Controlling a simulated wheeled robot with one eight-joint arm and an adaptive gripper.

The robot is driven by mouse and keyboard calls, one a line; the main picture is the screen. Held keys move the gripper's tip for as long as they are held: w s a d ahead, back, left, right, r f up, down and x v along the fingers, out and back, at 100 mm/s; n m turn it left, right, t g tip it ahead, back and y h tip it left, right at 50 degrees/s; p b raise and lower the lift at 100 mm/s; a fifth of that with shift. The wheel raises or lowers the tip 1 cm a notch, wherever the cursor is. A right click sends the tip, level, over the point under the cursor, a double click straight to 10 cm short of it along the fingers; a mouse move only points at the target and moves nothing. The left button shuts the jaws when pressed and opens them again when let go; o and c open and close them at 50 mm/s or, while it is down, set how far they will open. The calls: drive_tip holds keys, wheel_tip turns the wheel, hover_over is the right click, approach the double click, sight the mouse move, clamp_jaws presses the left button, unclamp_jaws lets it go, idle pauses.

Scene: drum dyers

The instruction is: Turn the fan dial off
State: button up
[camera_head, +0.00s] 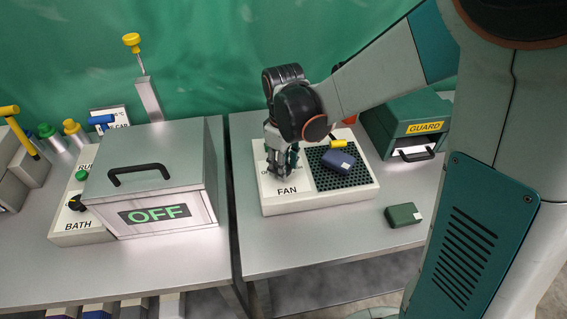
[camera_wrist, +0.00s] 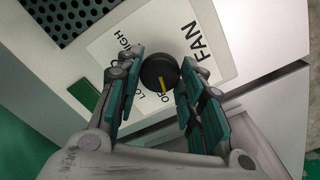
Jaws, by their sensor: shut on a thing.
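The fan dial (camera_wrist: 159,71) is a round black knob with a yellow mark, on a white plate lettered FAN with OFF, LOW and HIGH around it. In the wrist view it sits between the two teal-padded fingers of my gripper (camera_wrist: 161,66), which is shut on it. The yellow mark lies on the half of the dial near the OFF lettering; which label it points at exactly I cannot tell. In the head view my gripper (camera_head: 283,172) points down onto the left part of the pale fan unit (camera_head: 330,199) and hides the dial.
A blue block (camera_head: 338,161) and a yellow piece (camera_head: 338,143) lie on the unit's black grille. A green box (camera_head: 403,214) is at the right, before the GUARD box (camera_head: 405,128). A metal bath box (camera_head: 150,185) with an OFF display stands left.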

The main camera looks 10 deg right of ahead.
drive_tip(key=o, duration=1.1)
drive_tip(key=shift+r, duration=0.15)
wheel_tip(320, 180, up, 12)
drive_tip(key=shift+s+f, duration=0.1)
drive_tip(key=s+d+m+t, duration=0.2)
drive_tip(key=s+d+m, duration=0.1)
drive_tip(key=s, duration=0.1)
drive_tip(key=s+d+r+m+t, duration=0.1)
drive_tip(key=s+d+m+t, duration=0.1)
drive_tip(key=s+d+m, duration=0.1)
drive_tip(key=s+d+r+m+t, duration=0.1)
drive_tip(key=s+d+m+t, duration=0.2)
drive_tip(key=s, duration=0.4)
drive_tip(key=shift+s+d+r, duration=0.2)
drive_tip(key=shift+d+r, duration=0.05)
drive_tip(key=shift+d, duration=0.4)
